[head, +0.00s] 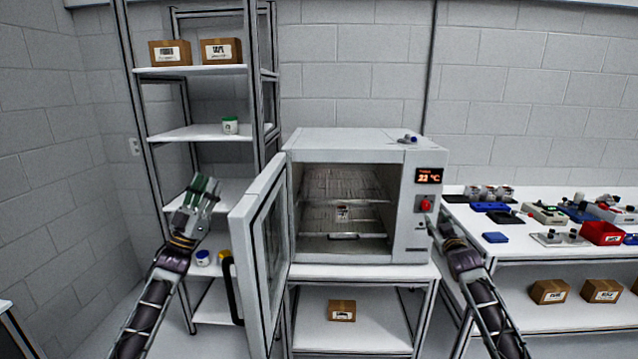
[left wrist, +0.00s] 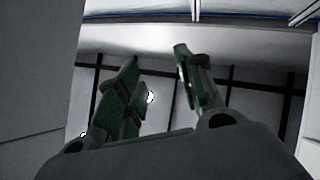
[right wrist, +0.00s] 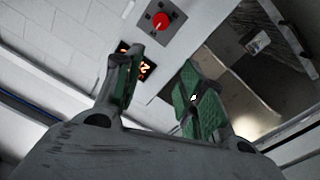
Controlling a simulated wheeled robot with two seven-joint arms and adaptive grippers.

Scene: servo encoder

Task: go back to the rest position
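My left gripper (head: 203,190) is raised in front of the shelf rack, left of the oven's open door. In the left wrist view its green-padded fingers (left wrist: 165,85) are apart with nothing between them. My right gripper (head: 436,218) is in front of the oven's control panel, at its lower right. In the right wrist view its fingers (right wrist: 160,85) are apart and empty, with the red knob (right wrist: 162,20) and the display beyond them. Whether it touches the panel cannot be told.
The white oven (head: 346,140) stands open, its door (head: 262,250) swung out between my arms. A small labelled item (head: 343,212) sits inside on a rack. A shelf rack (head: 190,133) stands left. A bench (head: 520,262) with several devices stands right.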

